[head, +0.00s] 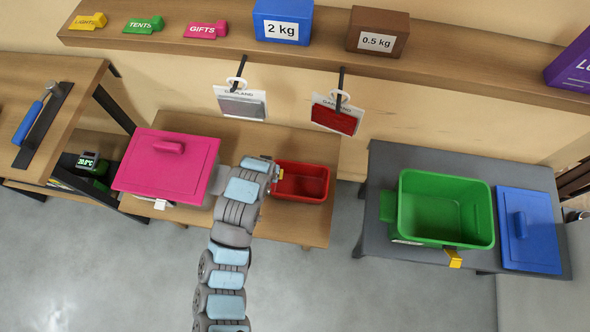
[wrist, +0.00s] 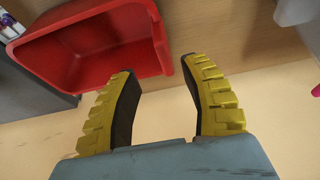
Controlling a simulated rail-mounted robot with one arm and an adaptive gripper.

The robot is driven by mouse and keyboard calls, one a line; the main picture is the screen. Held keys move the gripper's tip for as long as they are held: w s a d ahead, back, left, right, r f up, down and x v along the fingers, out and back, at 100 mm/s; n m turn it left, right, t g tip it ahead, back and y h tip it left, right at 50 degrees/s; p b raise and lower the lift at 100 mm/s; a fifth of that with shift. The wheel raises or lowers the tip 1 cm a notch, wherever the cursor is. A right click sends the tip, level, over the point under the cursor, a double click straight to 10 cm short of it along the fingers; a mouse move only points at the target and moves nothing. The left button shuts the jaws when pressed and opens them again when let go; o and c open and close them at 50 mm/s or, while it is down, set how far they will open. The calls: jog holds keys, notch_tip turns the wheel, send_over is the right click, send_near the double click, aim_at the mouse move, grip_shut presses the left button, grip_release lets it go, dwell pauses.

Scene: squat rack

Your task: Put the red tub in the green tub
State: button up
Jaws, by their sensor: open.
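The red tub (head: 314,184) is small, open and empty, and stands on the wooden table just right of my arm's end. My gripper (head: 279,172) is at the tub's left side. In the wrist view my gripper (wrist: 162,80) is open, its yellow fingers apart close to the rim of the red tub (wrist: 95,55); nothing is between them. I cannot tell whether a finger touches the tub. The green tub (head: 440,215) is larger, open and empty, and stands on the grey table to the right.
A pink-lidded box (head: 165,170) stands left of my arm. A blue lid (head: 528,230) lies right of the green tub. Garland tags (head: 338,115) hang below the shelf (head: 230,48), which holds weight boxes (head: 283,22). A floor gap separates the two tables.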

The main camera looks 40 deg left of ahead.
jog(key=x, duration=0.3)
jog(key=shift+f+b, duration=0.2)
jog(key=shift+b, duration=0.15)
jog(key=shift+a+b+x, duration=0.1)
jog(key=shift+b+x, duration=0.4)
jog(key=shift+x, duration=0.8)
jog(key=shift+a+b+x, duration=0.15)
jog(key=shift+b+x, duration=0.35)
jog(key=shift+x, duration=0.85)
jog(key=shift+s, duration=0.15)
grip_shut()
